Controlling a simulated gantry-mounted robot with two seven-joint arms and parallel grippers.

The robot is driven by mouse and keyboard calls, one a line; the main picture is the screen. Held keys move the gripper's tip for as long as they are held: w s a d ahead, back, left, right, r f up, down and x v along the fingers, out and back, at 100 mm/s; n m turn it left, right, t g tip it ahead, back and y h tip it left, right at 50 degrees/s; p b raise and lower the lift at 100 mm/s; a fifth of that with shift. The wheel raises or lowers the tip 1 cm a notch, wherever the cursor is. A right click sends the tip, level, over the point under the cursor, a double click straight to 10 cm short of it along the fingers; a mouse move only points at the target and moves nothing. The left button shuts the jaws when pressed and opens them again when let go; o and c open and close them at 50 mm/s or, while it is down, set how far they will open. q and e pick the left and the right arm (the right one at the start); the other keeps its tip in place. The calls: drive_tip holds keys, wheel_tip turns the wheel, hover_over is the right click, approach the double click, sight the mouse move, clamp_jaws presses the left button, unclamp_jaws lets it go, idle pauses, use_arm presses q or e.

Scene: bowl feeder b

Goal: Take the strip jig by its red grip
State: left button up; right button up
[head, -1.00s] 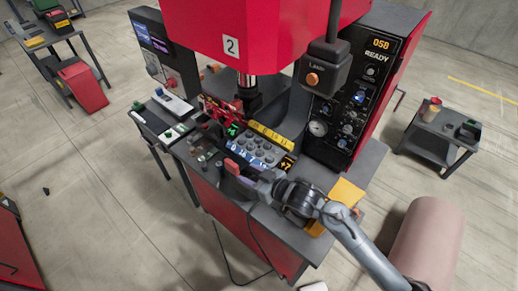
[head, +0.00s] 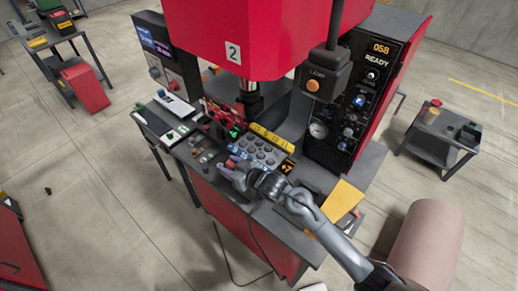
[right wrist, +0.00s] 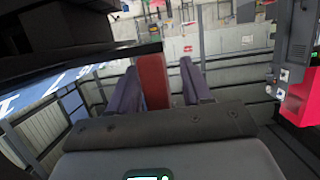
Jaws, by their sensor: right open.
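The red grip (right wrist: 152,82) of the strip jig stands upright between the two spread fingers of my right gripper (right wrist: 160,88) in the right wrist view. It is closer to the left finger, with a clear gap on the right; I cannot tell whether it touches the left one. In the head view, my right gripper (head: 232,170) is over the front of the press table, with a bit of the red grip (head: 230,163) showing at its fingertips. The rest of the jig is hard to make out. My left gripper is not in view.
A grey tray with round pockets (head: 259,151) lies just behind the gripper, with a yellow strip (head: 271,138) beyond it. The red press head (head: 250,40) hangs above. A control cabinet (head: 350,95) stands to the right, and a yellow sheet (head: 342,200) lies on the right corner.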

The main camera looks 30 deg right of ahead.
drive_tip(key=shift+w+f, duration=0.1)
drive_tip(key=shift+w, duration=0.1)
drive_tip(key=shift+c, duration=0.5)
clamp_jaws()
drive_tip(key=shift+r, duration=0.25)
